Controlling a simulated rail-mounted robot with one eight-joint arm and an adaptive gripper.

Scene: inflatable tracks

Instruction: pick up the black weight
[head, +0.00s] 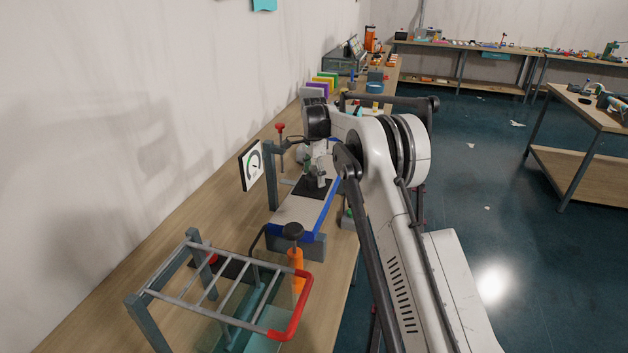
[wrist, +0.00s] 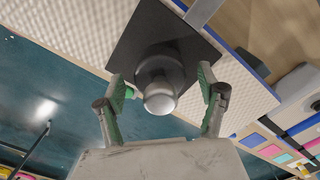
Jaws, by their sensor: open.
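The black weight (wrist: 160,78), a dark round body with a grey rounded end, stands on a square black pad (wrist: 140,35) in the wrist view. My gripper (wrist: 163,88) is open, with one green-padded finger on each side of the weight. A gap shows between each finger and the weight. In the head view my gripper (head: 314,172) points down over the black pad (head: 312,189) on a pale board with blue edging. The weight is mostly hidden there by the gripper and arm.
A gauge (head: 251,165) on a grey post stands left of the pad. A metal rack with a red handle (head: 292,307) and an orange cylinder with a black knob (head: 293,232) stand nearer. Coloured items line the bench (head: 185,225) behind. Open floor lies right.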

